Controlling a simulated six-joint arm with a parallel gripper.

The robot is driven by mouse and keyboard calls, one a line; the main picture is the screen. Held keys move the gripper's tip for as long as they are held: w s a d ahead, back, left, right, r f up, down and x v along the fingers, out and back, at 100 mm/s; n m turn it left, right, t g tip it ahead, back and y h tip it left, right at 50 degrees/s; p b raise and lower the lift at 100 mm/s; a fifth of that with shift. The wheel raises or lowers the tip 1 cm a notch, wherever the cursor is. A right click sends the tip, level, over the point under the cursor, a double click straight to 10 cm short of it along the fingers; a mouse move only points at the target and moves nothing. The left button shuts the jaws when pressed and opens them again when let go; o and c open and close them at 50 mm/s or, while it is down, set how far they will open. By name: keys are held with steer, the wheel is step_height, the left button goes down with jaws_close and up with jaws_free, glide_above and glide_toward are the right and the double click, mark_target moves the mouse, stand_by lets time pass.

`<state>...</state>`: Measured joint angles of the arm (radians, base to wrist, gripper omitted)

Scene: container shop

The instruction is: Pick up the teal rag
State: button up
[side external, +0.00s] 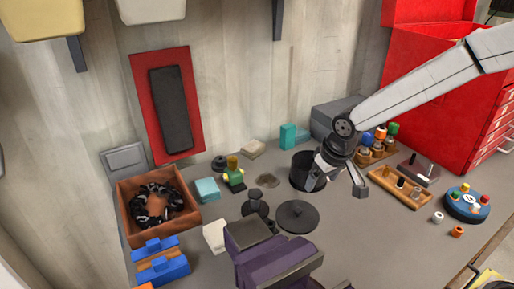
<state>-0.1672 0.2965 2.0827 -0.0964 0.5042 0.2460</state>
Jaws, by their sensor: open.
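Two teal things show in the side external view, and I cannot tell for sure which is the rag. A pale teal, folded-looking piece (207,190) lies on the bench right of the orange-brown bin. A darker teal upright block (288,136) stands farther back, near the wall. My gripper (336,187) hangs open over the bench, in front of and partly over a black cylindrical pot (303,174). It is right of both teal things and apart from them. Nothing shows between its fingers.
The orange-brown bin (129,215) holds a dark coiled thing. A wooden tray (401,187) and blue round piece (467,206) lie right.

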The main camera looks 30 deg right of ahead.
steer(key=w+a, duration=1.1)
steer(key=t, duration=0.2)
glide_toward(207, 186)
steer(key=shift+w+a+f+m, duration=0.1)
steer(key=shift+w+f+m, duration=0.15)
steer(key=shift+f, duration=0.25)
steer(key=shift+w+a+f+m, duration=0.15)
steer(key=shift+w+f, duration=0.2)
steer(key=shift+f, duration=0.2)
steer(key=shift+d+x, duration=0.2)
steer(key=shift+x, duration=1.1)
steer(key=shift+x, duration=2.6)
steer(key=c, duration=0.9)
